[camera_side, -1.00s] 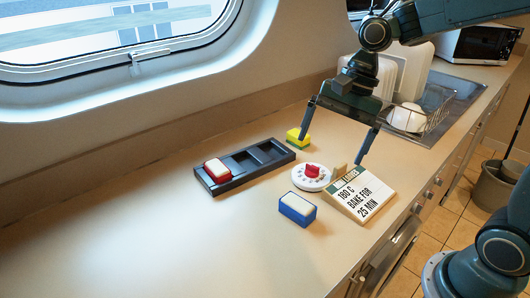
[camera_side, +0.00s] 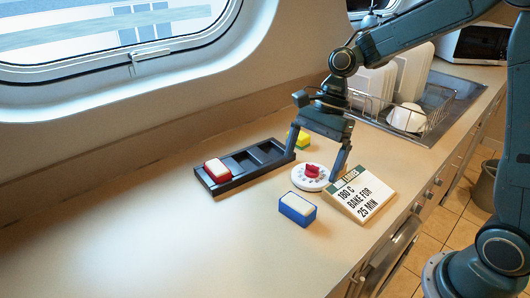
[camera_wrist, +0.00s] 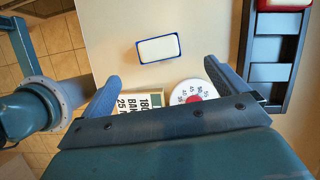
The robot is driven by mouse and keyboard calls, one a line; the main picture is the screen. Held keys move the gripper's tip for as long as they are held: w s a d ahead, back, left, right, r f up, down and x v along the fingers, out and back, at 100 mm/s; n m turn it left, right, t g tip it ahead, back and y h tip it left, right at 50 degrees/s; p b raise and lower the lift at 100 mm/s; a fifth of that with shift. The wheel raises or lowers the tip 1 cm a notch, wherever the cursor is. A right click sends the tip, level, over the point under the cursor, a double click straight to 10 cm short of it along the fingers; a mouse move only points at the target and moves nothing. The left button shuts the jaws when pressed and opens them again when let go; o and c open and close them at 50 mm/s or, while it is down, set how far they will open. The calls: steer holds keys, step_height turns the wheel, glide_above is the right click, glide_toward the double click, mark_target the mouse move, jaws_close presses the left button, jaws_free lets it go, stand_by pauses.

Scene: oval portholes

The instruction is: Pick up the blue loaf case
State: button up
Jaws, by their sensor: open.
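The blue loaf case (camera_side: 297,209), a blue box with a pale top, stands on the counter at the front of the group. It also shows in the wrist view (camera_wrist: 158,49), beyond my fingertips. My gripper (camera_side: 314,163) is open and empty, its fingers spread above the white dial with the red knob (camera_side: 312,176). The case is apart from the fingers, nearer the front of the counter. In the wrist view my two fingers (camera_wrist: 160,72) frame the space just short of the case.
A black tray (camera_side: 236,181) with compartments holds a red case (camera_side: 217,170) at its left end. A yellow case (camera_side: 298,138) is behind my gripper. The counter's left side is clear.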

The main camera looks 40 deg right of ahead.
mark_target(299, 202)
steer(key=shift+x, duration=3.05)
steer(key=shift+x, duration=2.65)
steer(key=shift+s+d, duration=0.15)
steer(key=c, duration=1.1)
steer(key=shift+r, duration=0.1)
steer(key=shift+r, duration=5)
